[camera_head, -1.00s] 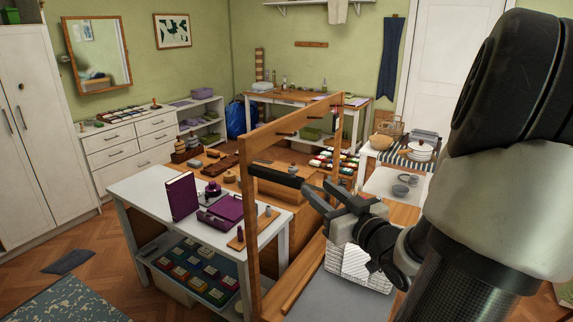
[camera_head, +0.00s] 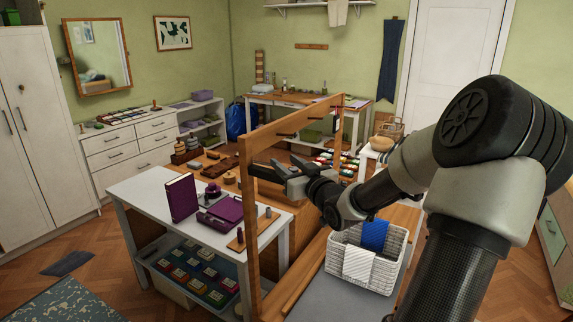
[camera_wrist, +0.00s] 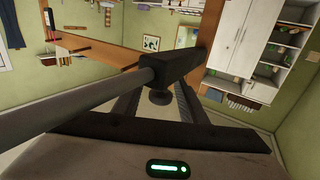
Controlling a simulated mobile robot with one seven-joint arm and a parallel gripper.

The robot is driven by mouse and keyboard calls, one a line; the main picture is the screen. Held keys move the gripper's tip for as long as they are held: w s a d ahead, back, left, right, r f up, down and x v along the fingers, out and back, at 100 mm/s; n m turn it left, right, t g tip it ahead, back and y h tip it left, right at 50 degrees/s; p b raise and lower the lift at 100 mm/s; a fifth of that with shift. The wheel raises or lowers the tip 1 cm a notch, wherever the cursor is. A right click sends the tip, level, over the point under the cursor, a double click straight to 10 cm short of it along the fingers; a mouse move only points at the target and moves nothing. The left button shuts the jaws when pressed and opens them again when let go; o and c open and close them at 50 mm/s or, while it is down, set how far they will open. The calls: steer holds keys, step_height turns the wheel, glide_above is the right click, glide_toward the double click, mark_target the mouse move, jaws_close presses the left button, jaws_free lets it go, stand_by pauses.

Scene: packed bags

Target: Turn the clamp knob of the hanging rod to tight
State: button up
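In the wrist view the hanging rod (camera_wrist: 75,108) is a grey bar running from the lower left up to a black clamp block (camera_wrist: 182,64). The block sits by a wooden beam. The small dark clamp knob (camera_wrist: 159,97) hangs under the block. My gripper (camera_wrist: 157,88) is open, with one finger on each side of the knob. I see gaps between knob and fingers; the fingertips are partly hidden by the rod and block. In the head view my gripper (camera_head: 286,176) is by the left post of the wooden frame, where a dark piece (camera_head: 262,172) shows; the knob cannot be made out there.
The wooden frame (camera_head: 251,225) stands beside a white table (camera_head: 140,190) carrying a purple book (camera_head: 181,197) and purple cases. A white basket (camera_head: 395,250) with blue and white cloth stands below my arm. Pegs line the frame's upper rail.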

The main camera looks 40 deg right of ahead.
steer(key=shift+w, duration=0.2)
jaws_close()
steer(key=h+b, duration=0.1)
steer(key=m+h+b, duration=0.1)
steer(key=b, duration=0.1)
steer(key=m+g+h+b, duration=0.1)
steer(key=shift+d+f+h+b, duration=0.25)
steer(key=shift+d+h+b, duration=0.05)
steer(key=shift+h, duration=0.1)
steer(key=shift+s+d+r+m+h, duration=0.15)
steer(key=shift+d+r+m+h, duration=0.1)
steer(key=shift+m+h, duration=0.3)
steer(key=shift+y, duration=0.25)
